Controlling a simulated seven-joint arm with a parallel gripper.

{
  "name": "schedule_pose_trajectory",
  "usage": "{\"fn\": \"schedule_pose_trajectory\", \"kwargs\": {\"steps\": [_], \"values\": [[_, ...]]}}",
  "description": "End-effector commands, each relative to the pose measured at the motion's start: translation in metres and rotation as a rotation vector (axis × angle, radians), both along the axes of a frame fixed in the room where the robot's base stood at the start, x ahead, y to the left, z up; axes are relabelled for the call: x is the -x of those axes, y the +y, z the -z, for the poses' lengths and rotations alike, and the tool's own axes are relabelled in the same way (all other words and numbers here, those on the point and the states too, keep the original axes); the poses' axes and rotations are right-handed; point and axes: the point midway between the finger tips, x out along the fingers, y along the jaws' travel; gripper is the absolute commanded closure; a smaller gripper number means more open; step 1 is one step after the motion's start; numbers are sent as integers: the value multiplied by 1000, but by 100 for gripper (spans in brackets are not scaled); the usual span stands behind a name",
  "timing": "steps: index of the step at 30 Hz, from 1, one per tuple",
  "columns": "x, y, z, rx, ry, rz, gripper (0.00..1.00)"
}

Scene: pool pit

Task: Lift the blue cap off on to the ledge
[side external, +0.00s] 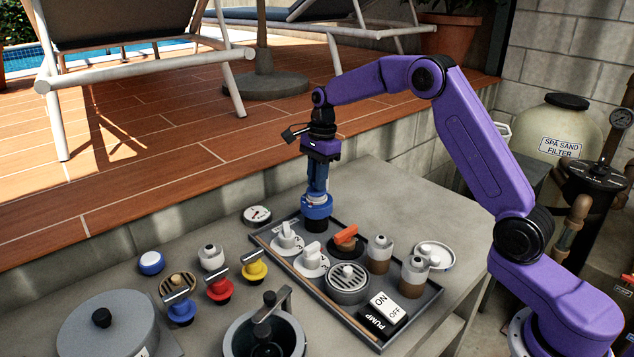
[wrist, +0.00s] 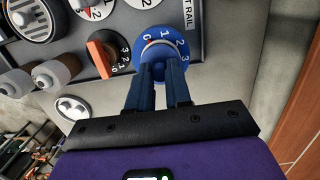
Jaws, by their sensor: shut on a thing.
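The blue cap (side external: 317,208), a round dial numbered 0 to 3, is at the back corner of the dark tray (side external: 258,240). My gripper (side external: 317,194) points down and is shut on its raised middle grip. In the wrist view my fingertips (wrist: 160,62) close on the blue cap (wrist: 152,49), with part of its face hidden behind them. A dark part shows under the cap in the side view; I cannot tell whether they touch. The grey ledge (side external: 395,185) runs around the tray.
White dials (side external: 287,241), an orange-handled dial (side external: 345,242), brown-and-white fittings (side external: 379,262) and a pump switch (side external: 382,310) crowd the tray. A gauge (side external: 256,216) and a separate blue-topped knob (side external: 151,263) stand left. The wooden deck (side external: 200,170) rises behind. The ledge behind the tray is bare.

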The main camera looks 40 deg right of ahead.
Motion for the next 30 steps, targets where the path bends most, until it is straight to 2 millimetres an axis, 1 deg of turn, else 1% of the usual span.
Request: {"fn": "schedule_pose_trajectory", "kwargs": {"steps": [5,8,11,19,24,30], "values": [[-1,0,-13,0,-3,0,100],[-1,0,-28,0,-5,0,100],[10,0,-42,0,-4,0,100],[54,0,-94,0,-5,0,100],[87,0,-106,0,-2,0,100],[117,0,-119,0,-2,0,100]]}}
